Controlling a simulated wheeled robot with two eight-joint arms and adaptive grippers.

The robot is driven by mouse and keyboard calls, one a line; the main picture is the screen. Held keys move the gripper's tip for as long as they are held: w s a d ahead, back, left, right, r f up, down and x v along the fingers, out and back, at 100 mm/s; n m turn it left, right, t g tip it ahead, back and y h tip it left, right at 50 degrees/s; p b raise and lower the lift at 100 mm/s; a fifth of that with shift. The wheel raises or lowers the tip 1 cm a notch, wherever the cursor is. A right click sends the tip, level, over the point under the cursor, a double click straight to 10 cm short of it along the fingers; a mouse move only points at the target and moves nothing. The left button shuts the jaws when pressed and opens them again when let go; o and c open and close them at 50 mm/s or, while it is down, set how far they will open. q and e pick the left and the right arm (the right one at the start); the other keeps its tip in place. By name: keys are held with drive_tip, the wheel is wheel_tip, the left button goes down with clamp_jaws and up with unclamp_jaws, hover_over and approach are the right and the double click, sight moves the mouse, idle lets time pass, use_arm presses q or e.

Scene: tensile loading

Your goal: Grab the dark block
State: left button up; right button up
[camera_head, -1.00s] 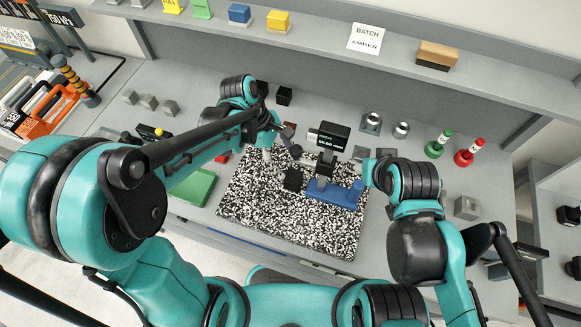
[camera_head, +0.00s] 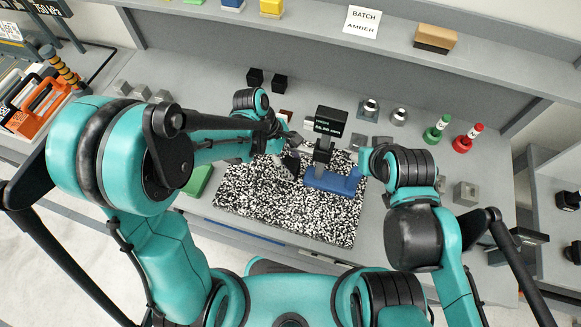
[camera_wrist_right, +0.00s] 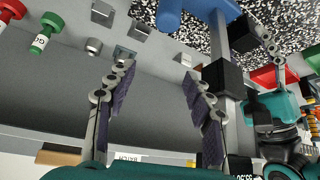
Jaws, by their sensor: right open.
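A dark block (camera_head: 291,161) is on or just above the speckled mat, left of the blue-based tester (camera_head: 331,181), partly hidden by my left gripper (camera_head: 286,146). The left fingers are at the block's top; whether they are closed on it is unclear. The right wrist view shows a black block (camera_wrist_right: 243,34) beside the tester column, with the left fingers close to it. Two more dark blocks, one (camera_head: 255,77) and another (camera_head: 279,83), stand at the back of the table. My right gripper (camera_wrist_right: 157,78) is open and empty, right of the tester.
The black tester head (camera_head: 329,121) rises beside the left gripper. The speckled mat (camera_head: 300,222) is clear in front. Grey metal pieces (camera_head: 370,110), a green-based item (camera_head: 436,132) and a red-based item (camera_head: 467,139) stand at the right. A shelf (camera_head: 330,37) spans the back.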

use_arm(q)
clamp_jaws()
drive_tip(key=shift+r, duration=0.1)
